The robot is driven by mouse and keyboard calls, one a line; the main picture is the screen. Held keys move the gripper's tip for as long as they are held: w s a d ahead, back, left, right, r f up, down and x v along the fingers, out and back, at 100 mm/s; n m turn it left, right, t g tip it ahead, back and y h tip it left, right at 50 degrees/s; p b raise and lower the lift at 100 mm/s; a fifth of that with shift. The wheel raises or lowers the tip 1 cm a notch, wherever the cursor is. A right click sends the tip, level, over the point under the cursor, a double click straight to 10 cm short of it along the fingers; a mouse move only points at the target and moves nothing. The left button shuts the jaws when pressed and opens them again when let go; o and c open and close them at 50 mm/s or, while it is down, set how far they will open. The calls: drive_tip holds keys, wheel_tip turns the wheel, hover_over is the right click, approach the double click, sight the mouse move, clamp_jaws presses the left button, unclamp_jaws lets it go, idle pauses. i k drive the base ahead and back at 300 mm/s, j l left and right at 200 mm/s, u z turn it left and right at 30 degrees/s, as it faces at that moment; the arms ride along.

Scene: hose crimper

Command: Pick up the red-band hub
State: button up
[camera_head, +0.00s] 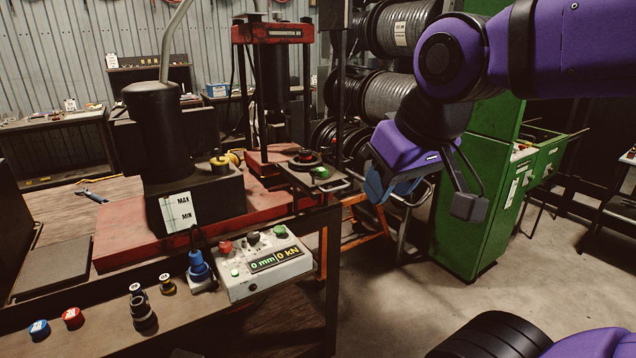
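A small round piece with a red band (73,318) stands on the near bench's front left, and it looks like the red-band hub. A similar piece with a blue band (38,330) stands just left of it. My gripper (424,199) hangs in the air at the right, far from the red-banded piece and beyond the bench's right end. Its fingers are spread apart, and I see nothing between them.
Dark fittings (143,314) stand right of the red-banded piece. A control box (265,265) with buttons and a blue plug (198,264) sit farther right. The press base (130,238) lies behind. A green cabinet (480,215) stands at the right.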

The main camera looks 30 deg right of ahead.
sight(304, 157)
drive_tip(key=i+l+u, duration=0.3)
drive_tip(key=l+u, duration=0.15)
drive_tip(key=l, duration=0.15)
drive_tip(key=i+l+u, duration=0.2)
drive_tip(key=l, duration=0.15)
drive_tip(key=l+u, duration=0.25)
drive_tip(key=i+l+u, duration=0.2)
drive_tip(key=l, duration=0.25)
drive_tip(key=k, duration=0.1)
